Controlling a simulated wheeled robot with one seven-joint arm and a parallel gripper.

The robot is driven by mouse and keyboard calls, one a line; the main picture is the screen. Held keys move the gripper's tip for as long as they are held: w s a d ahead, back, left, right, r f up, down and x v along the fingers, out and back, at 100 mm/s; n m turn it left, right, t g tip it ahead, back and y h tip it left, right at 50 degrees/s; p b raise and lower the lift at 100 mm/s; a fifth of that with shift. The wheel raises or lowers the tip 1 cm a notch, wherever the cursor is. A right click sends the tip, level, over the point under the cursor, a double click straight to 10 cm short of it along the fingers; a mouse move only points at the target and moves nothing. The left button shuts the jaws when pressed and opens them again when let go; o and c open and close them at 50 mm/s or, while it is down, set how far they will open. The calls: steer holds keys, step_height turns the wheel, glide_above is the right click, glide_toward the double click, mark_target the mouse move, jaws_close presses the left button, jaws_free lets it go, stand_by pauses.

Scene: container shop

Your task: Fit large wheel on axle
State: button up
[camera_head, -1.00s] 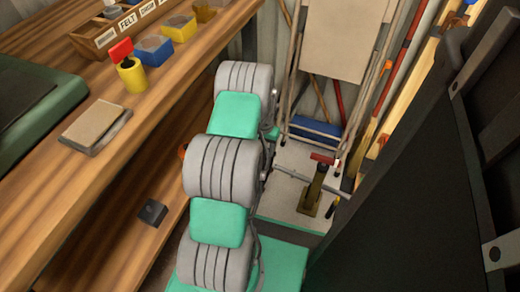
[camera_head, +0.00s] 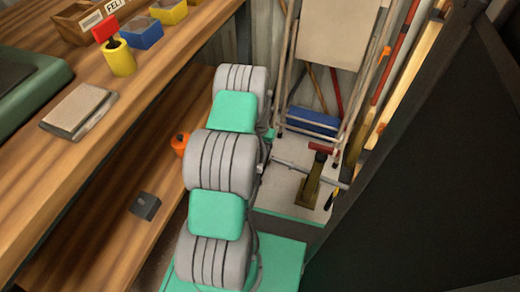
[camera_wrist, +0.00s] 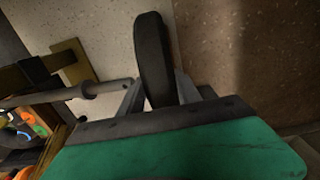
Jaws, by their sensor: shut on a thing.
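A black wheel (camera_wrist: 152,48) stands nearly edge-on in the wrist view. My gripper (camera_wrist: 159,88) is shut on its near edge, with a grey finger on each side. The grey axle (camera_wrist: 98,88) comes in from the left in the wrist view, its end close beside the wheel. The wheel appears apart from the axle; the exact gap and alignment are unclear. In the head view the axle (camera_head: 297,170) crosses an olive stand (camera_head: 311,184), also partly visible in the wrist view (camera_wrist: 73,62).
A wooden workbench (camera_head: 60,190) runs along the left, with a yellow can (camera_head: 119,60) and a notepad (camera_head: 79,109) on top. A hand truck (camera_head: 333,45) and long tools stand behind the axle. A large dark panel (camera_head: 430,170) closes the right side.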

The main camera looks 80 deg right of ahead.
jaws_close()
steer(key=shift+r, duration=0.15)
steer(key=shift+r+p, duration=1.1)
steer(key=shift+r, duration=0.35)
steer(key=shift+s, duration=0.1)
steer(key=shift+s+r+t+p, duration=0.95)
steer(key=shift+s+r, duration=0.2)
steer(key=shift+s, duration=0.25)
steer(key=shift+a, duration=0.1)
steer(key=shift+s, duration=0.1)
